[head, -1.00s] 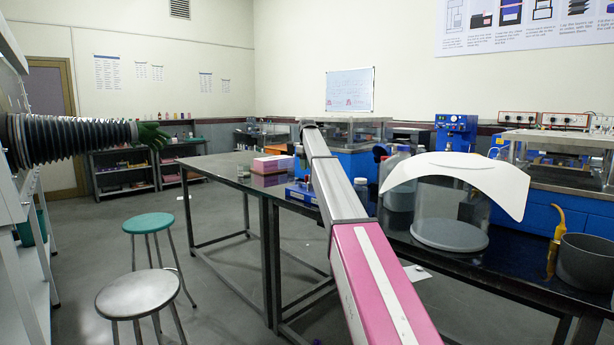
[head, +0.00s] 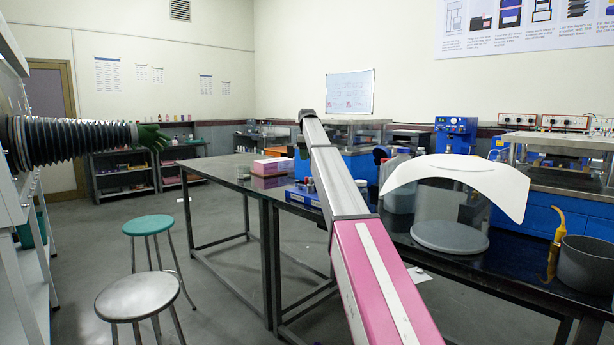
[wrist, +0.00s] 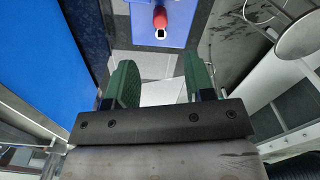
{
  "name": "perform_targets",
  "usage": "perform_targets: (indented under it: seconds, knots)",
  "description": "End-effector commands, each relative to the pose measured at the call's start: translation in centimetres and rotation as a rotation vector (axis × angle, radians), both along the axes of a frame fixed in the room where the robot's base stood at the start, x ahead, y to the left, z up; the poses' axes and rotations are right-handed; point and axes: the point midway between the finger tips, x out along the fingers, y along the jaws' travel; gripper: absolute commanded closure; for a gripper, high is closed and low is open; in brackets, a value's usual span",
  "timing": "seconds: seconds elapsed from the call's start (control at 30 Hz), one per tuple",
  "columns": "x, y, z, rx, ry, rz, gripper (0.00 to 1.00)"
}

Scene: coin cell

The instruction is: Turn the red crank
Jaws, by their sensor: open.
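In the wrist view, a red rounded part (wrist: 160,17) with a white end, which looks like the knob of the red crank, shows at the top middle against a blue surface (wrist: 178,32). My gripper (wrist: 157,86) is open, with its two green fingers apart. The red part lies beyond the fingertips, roughly in line with the gap, and nothing is between the fingers. In the head view, my pink and grey arm stretches over the dark table, and the gripper and the crank are hidden or cannot be made out.
Two stools (head: 148,225) (head: 138,295) stand on the floor at left. A blue panel (wrist: 35,50) is close on the left in the wrist view.

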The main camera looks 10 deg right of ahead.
Motion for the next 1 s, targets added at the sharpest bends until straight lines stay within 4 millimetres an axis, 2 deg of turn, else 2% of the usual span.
perform_targets:
  seconds: [0.27, 0.73, 0.83, 1.0]
  knots:
    - [-0.1, 0.0, -1.9, 0.0, 0.001, 0.014, 0.51]
    - [-0.1, 0.0, -9.5, 0.0, 0.001, 0.012, 0.51]
    - [-0.1, 0.0, -10.4, 0.0, 0.0, 0.012, 0.51]
    - [-0.1, 0.0, -10.8, 0.0, 0.0, 0.012, 0.51]
